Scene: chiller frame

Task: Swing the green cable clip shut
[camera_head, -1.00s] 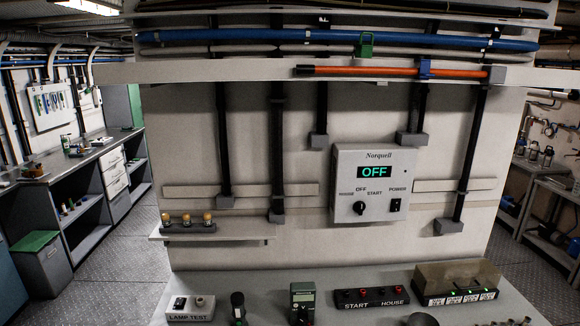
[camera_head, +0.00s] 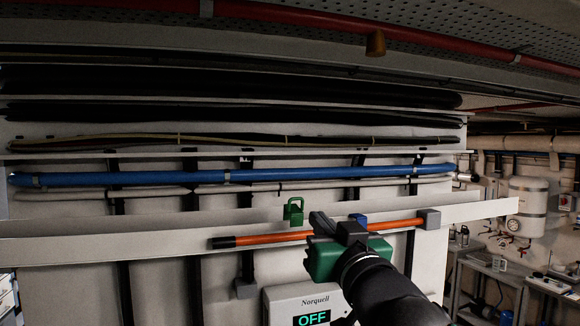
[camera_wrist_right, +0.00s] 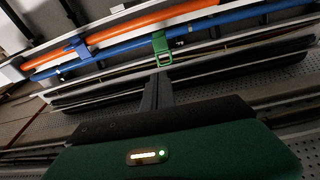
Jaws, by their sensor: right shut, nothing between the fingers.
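The green cable clip (camera_head: 293,211) stands on the upper edge of the pale rail, with a loop-shaped part upright, below the blue pipe in the head view. In the right wrist view the green clip (camera_wrist_right: 161,46) shows beyond the fingers, across the blue pipe from this angle. I cannot tell how far its moving part is swung. My right gripper (camera_head: 317,222) is just right of the clip in the head view, shut and empty. Its closed fingers (camera_wrist_right: 157,92) point toward the clip in the wrist view; contact is not visible. My left gripper is out of view.
An orange rod (camera_head: 270,238) runs along the rail, with a blue clip (camera_head: 358,219) behind my right gripper. The blue pipe (camera_head: 130,179) runs above. A control box (camera_head: 300,299) reading OFF is below. Dark cable bundles lie higher up.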

